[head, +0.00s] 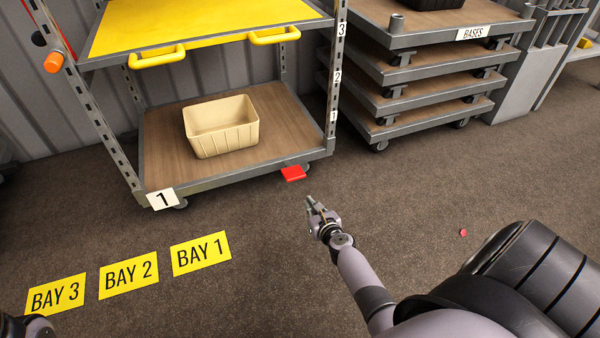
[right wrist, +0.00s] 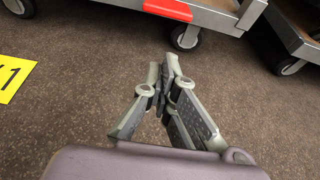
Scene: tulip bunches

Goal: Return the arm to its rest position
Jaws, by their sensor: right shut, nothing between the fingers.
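My right arm (head: 365,285) reaches forward from the lower right of the head view. Its gripper (head: 312,203) is over the floor, just in front of the cart's front right corner. In the right wrist view the fingers (right wrist: 162,72) are closed together with nothing between them, and bare floor shows around them. A small dark part at the lower left corner of the head view may be my left arm. My left gripper does not show.
A cart (head: 240,178) with a tan crate (head: 222,140) on its lower shelf stands ahead; its red pedal (head: 293,173) sticks out near my right gripper. Stacked bases (head: 425,100) stand behind right. Yellow bay signs (head: 201,253) lie on the floor at left.

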